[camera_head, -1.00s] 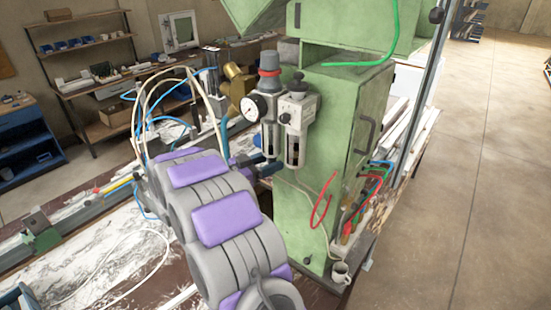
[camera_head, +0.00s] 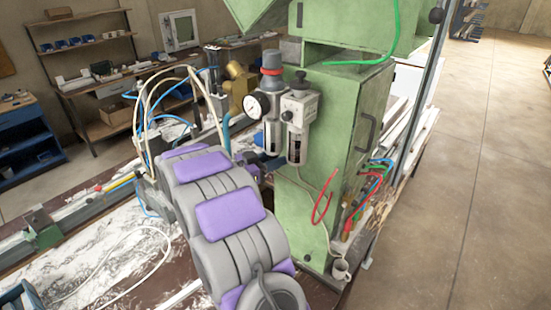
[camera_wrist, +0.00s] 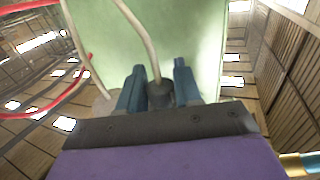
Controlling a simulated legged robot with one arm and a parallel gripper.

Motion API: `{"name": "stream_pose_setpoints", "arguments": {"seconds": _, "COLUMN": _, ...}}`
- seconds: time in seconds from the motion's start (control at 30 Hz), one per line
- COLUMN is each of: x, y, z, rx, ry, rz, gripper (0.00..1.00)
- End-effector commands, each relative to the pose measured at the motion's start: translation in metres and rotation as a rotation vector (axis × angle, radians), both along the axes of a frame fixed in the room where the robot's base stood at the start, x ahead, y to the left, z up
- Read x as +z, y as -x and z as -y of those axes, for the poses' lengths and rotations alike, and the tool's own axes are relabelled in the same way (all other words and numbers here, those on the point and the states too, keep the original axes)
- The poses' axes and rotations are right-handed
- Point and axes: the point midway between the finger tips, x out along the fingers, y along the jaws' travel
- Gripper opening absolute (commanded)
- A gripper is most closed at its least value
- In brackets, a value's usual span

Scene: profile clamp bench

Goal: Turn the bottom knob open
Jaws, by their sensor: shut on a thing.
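The bottom knob (camera_wrist: 160,94) is a short dark grey cylinder at the foot of the filter-regulator unit (camera_head: 299,125), with a pale hose running from it in the wrist view. My gripper (camera_wrist: 157,80) has its two dark blue fingers on either side of the knob and is shut on it. In the head view my gripper (camera_head: 270,163) shows only in part, low beside the clear bowl, behind my grey and purple arm. The knob itself is hard to make out there.
The green machine housing (camera_head: 340,110) stands close behind the unit. A pressure gauge (camera_head: 257,106) and a red-banded knob (camera_head: 271,64) sit above my gripper. Open floor lies at far right.

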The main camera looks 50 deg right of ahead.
Motion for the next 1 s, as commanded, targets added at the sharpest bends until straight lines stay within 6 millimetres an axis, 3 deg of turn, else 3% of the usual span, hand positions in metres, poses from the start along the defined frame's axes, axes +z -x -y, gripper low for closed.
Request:
{"name": "stream_pose_setpoints", "arguments": {"seconds": 0.1, "x": 0.001, "y": -0.0025, "z": -0.0014, "rx": 0.007, "ry": 0.002, "rz": 0.0, "gripper": 0.03}}
{"name": "stream_pose_setpoints", "arguments": {"seconds": 0.37, "x": 0.0017, "y": -0.0042, "z": -0.0005, "rx": -0.003, "ry": 0.0, "rz": 0.002, "gripper": 0.03}}
{"name": "stream_pose_setpoints", "arguments": {"seconds": 1.0, "x": 0.0037, "y": -0.0047, "z": 0.0031, "rx": -0.251, "ry": 0.006, "rz": 0.003, "gripper": 0.03}}
